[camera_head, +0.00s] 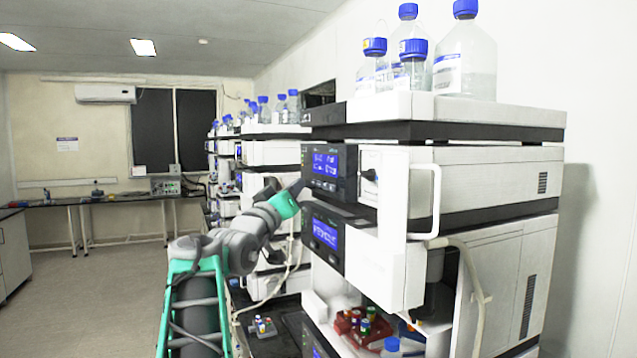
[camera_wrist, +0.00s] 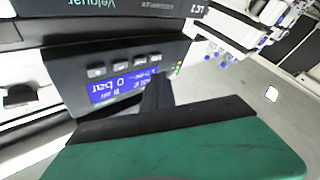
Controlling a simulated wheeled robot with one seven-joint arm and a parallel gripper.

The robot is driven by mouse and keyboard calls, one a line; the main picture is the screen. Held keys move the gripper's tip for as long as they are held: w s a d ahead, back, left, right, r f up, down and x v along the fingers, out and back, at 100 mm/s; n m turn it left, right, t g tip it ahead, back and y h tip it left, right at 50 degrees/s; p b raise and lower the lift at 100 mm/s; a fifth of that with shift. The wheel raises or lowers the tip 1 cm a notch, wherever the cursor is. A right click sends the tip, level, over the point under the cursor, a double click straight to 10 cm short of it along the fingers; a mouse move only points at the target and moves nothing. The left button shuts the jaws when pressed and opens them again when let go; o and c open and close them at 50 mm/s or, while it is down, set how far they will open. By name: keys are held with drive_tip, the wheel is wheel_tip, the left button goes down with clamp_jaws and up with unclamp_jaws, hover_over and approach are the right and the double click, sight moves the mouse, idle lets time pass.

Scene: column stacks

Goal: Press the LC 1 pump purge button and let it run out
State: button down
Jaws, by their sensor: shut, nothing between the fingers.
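The LC 1 pump panel shows in the head view as a dark front with a lit blue display (camera_head: 325,163), high on the near stack. In the wrist view the panel appears upside down, with its blue display (camera_wrist: 112,90) reading "0 bar" and a row of small grey buttons (camera_wrist: 139,62). Their labels are too small to read, so I cannot tell which one is purge. My gripper (camera_head: 302,185) is shut and empty, its tip close to the panel's left edge. In the wrist view its dark fingers (camera_wrist: 157,90) cover the display's right end. Contact cannot be told.
A second module with a blue display (camera_head: 325,233) sits just below. A white handle (camera_head: 436,203) and tubing stand to the right. Blue-capped bottles (camera_head: 466,55) stand on top of the stack. More stacks (camera_head: 262,152) line the wall behind; the floor (camera_head: 95,300) at left is clear.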

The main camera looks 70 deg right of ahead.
drive_tip(key=shift+s+d, duration=0.6)
drive_tip(key=shift+s, duration=0.05)
idle(1.6)
drive_tip(key=shift+s+d, duration=0.25)
drive_tip(key=shift+d, duration=0.05)
drive_tip(key=shift+s+d+b, duration=0.25)
drive_tip(key=shift+s+b, duration=0.05)
idle(0.7)
drive_tip(key=shift+w, duration=0.1)
drive_tip(key=shift+w+a+b, duration=0.35)
drive_tip(key=shift+w+a, duration=0.1)
drive_tip(key=shift+a, duration=0.1)
drive_tip(key=w+a+b, duration=0.1)
drive_tip(key=w+a, duration=0.2)
drive_tip(key=shift+w+a, duration=0.3)
idle(0.4)
